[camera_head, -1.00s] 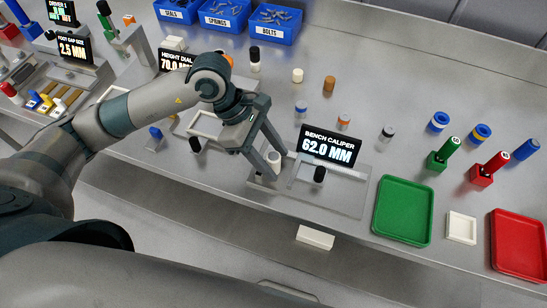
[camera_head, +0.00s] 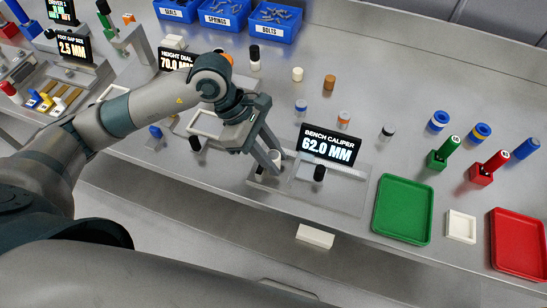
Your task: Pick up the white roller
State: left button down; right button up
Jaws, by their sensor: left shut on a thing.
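The white roller (camera_head: 274,156) is a short white cylinder at the left end of the bench caliper (camera_head: 335,196), below its "62.0 MM" display (camera_head: 330,146). My left gripper (camera_head: 268,164) reaches down over the caliper, and its fingers are shut on the white roller. The fingers hide part of the roller, and I cannot tell whether it touches the caliper base. My right gripper is not in the view.
A green tray (camera_head: 402,210), a small white tray (camera_head: 461,227) and a red tray (camera_head: 520,244) lie to the right. Several small cylinders stand behind the caliper. Blue bins (camera_head: 274,20) line the back. A black-topped piece (camera_head: 319,174) stands on the caliper.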

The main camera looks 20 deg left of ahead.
aim_at(279, 155)
pick_arm(q)
jog(key=shift+r, duration=0.1)
